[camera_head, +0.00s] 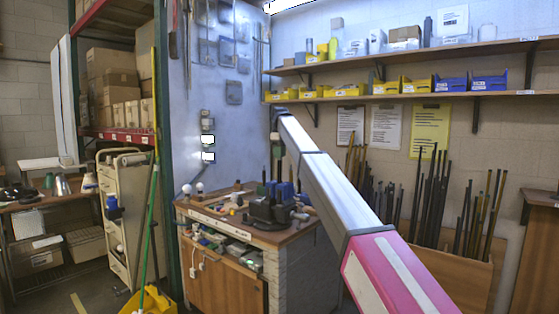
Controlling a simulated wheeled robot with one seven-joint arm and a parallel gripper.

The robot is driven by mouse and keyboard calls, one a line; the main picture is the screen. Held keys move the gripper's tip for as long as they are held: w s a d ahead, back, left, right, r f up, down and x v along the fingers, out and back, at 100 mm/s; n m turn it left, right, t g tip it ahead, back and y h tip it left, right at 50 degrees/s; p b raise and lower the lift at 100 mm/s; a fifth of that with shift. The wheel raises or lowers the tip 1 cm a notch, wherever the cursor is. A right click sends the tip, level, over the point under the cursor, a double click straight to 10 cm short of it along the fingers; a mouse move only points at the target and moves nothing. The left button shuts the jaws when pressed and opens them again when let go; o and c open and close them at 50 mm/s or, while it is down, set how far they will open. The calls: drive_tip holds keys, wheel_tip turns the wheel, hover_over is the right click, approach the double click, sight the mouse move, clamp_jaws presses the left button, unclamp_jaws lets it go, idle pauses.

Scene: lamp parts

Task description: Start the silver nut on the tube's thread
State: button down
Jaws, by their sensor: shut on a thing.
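My arm reaches over the workbench (232,210), and my gripper (277,176) points down at its far end. It is small and dark in this view, just above a blue and black vise (268,207) on the bench. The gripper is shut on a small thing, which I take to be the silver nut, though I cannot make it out. The tube and its thread cannot be told apart from the vise and gripper at this size. I cannot tell whether the nut touches the tube.
Small tools and parts lie on the bench left of the vise. A pegboard (225,85) stands behind it. Shelves with yellow and blue bins (452,84) hang on the right wall. Rods stand in a wooden bin (440,262). A cream cart (128,205) is at left.

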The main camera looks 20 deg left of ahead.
drive_tip(key=shift+f+m, duration=0.2)
drive_tip(key=shift+m, duration=0.4)
drive_tip(key=c, duration=0.9)
unclamp_jaws()
drive_tip(key=shift+o, duration=0.5)
drive_tip(key=shift+r, duration=0.15)
